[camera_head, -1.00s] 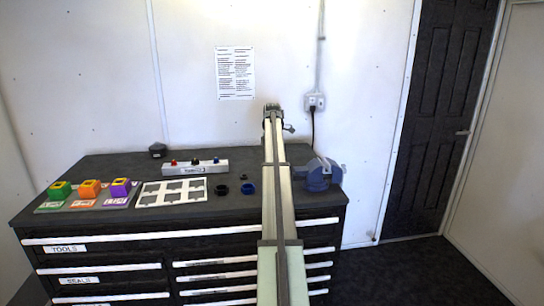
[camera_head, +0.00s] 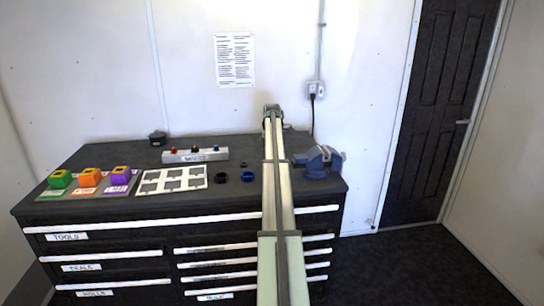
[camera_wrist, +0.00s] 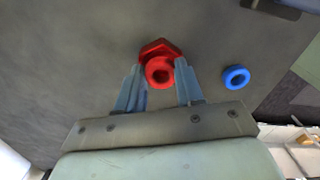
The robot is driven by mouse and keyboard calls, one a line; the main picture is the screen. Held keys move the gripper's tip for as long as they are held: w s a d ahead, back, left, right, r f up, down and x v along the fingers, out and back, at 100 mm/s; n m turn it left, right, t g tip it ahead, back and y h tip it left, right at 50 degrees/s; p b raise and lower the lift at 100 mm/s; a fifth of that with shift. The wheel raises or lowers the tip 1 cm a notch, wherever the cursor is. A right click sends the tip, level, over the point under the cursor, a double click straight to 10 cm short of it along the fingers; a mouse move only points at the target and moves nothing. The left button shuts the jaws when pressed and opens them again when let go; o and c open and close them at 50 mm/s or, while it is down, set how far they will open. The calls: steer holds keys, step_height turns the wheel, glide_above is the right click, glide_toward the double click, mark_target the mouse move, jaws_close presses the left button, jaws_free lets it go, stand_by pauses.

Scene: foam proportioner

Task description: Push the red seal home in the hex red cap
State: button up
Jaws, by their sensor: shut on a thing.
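In the wrist view, the red seal (camera_wrist: 159,72) is a round red ring between the tips of my gripper (camera_wrist: 159,70), with its hole facing the camera. My gripper's two pale blue fingers stand at its left and right sides and are shut on it. The hex red cap (camera_wrist: 158,47) shows just beyond the seal, partly covered by it. The seal overlaps the cap in this view; I cannot tell how deep it sits. In the head view, my arm hides the gripper, and I cannot make out the seal or cap there.
A blue ring (camera_wrist: 236,77) lies right of the cap. The head view shows a dark bench top (camera_head: 225,200) with a blue vise (camera_head: 318,161), a white cutout sheet (camera_head: 172,179), a small rack (camera_head: 195,156) and coloured boxes (camera_head: 89,177) at left.

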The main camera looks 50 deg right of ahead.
stand_by(0.4)
steer(key=o, duration=1.4)
steer(key=shift+r, duration=0.1)
steer(key=shift+r, duration=2.95)
steer(key=shift+c, duration=0.2)
